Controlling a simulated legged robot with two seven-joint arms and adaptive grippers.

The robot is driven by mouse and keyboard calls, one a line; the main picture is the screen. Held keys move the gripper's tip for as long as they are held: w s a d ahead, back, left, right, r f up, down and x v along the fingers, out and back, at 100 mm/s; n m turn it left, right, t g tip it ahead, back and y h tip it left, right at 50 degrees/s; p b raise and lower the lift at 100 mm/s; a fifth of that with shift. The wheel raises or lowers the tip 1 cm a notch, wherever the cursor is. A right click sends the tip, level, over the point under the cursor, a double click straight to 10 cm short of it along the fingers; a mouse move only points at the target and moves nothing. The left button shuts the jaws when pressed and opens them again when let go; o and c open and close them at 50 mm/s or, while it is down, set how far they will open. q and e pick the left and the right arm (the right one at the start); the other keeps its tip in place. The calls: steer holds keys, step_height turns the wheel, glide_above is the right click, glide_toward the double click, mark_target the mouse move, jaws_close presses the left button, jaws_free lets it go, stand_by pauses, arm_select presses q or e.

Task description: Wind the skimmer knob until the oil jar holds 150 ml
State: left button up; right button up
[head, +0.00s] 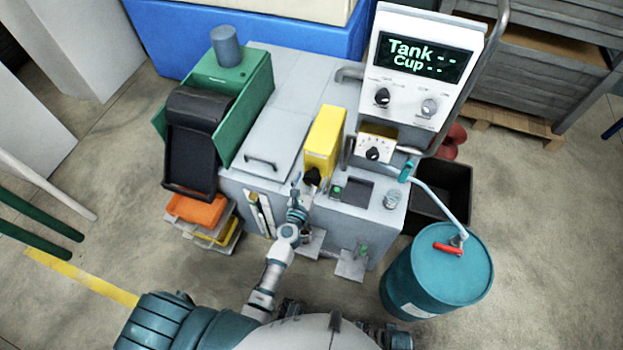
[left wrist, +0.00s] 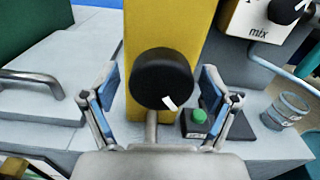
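The skimmer knob (head: 313,177) is a black round knob at the front of the yellow skimmer housing (head: 324,141). In the left wrist view the knob (left wrist: 162,78) shows a white mark at its lower right. My left gripper (head: 298,200) is in front of the knob; in the left wrist view its blue-padded fingers (left wrist: 160,84) stand apart on either side, with gaps to the knob. A small clear jar (head: 392,199) stands right of it on the grey machine top, also in the left wrist view (left wrist: 285,110); its oil level cannot be made out. My right gripper is not in view.
The display (head: 424,57) reads "Tank --" and "Cup --". A small box with a "mix" dial (head: 375,150) sits below it. A green button (left wrist: 199,116) is right of the knob. A teal drum (head: 437,272) stands at the right, a green unit (head: 240,80) at the left.

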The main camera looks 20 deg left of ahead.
arm_select(q)
steer(key=c, duration=1)
steer(key=shift+d, duration=0.1)
steer(key=shift+m, duration=0.4)
